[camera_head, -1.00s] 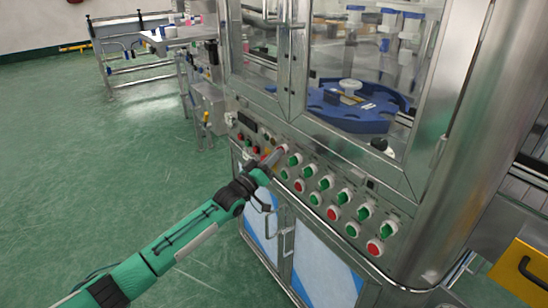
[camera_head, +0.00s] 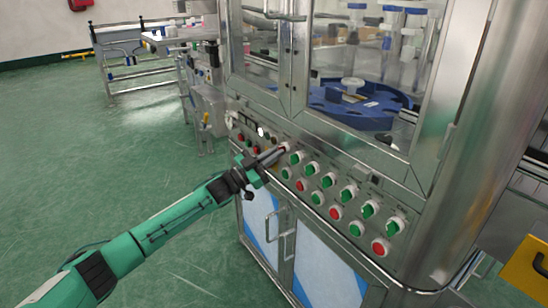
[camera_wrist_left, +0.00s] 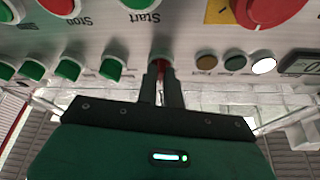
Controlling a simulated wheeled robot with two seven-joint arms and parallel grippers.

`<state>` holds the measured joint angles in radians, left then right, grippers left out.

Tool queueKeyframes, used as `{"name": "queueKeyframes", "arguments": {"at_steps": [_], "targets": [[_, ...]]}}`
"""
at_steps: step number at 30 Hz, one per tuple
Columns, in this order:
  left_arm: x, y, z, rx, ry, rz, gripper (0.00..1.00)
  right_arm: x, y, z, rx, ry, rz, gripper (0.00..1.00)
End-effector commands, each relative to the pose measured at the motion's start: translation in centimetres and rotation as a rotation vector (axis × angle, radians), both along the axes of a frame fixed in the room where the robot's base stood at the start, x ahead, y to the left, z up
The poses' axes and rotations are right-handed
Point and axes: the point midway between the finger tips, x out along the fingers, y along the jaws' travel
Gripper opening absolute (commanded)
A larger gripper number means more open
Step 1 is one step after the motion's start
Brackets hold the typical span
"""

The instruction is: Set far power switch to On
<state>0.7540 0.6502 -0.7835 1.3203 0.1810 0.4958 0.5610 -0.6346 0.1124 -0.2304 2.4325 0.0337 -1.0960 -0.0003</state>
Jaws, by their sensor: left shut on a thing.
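My left gripper (camera_head: 281,151) reaches the button panel (camera_head: 324,171) of the steel machine from the left. In the left wrist view its two fingers (camera_wrist_left: 161,76) are shut on a small switch knob (camera_wrist_left: 160,60) with a red part showing between the tips. The fingers hide most of this knob, so I cannot read its position. It sits between the green Start button (camera_wrist_left: 141,3) and a row of small lamps. One white lamp (camera_wrist_left: 264,66) is lit, also bright in the head view (camera_head: 261,132). My right gripper is out of view.
Several green switches (camera_wrist_left: 68,69) and red and green buttons (camera_head: 335,212) lie close along the panel. A large red knob (camera_wrist_left: 268,8) on yellow is near the gripper. Door handles (camera_head: 289,240) stick out below.

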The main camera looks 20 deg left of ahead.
Motion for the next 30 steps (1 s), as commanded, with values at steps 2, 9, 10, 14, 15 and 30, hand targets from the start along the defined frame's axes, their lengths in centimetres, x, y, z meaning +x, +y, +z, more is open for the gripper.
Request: {"name": "queueKeyframes", "arguments": {"at_steps": [2,9,10,14,15,30], "targets": [[0.06,0.09,-0.02,0.049,-0.036,0.001,0.00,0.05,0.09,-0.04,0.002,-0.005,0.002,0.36],[0.11,0.17,-0.02,0.165,-0.125,0.000,0.00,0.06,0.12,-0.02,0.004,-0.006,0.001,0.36],[0.12,0.18,-0.01,0.176,-0.133,0.001,0.00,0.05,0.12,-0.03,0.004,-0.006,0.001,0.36],[0.13,0.22,-0.02,0.210,-0.162,0.000,0.00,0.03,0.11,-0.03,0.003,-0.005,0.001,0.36],[0.13,0.23,-0.03,0.218,-0.168,0.000,0.00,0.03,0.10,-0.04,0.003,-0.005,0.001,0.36],[0.12,0.22,-0.06,0.245,-0.187,0.001,0.00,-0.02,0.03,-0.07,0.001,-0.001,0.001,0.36]]}}
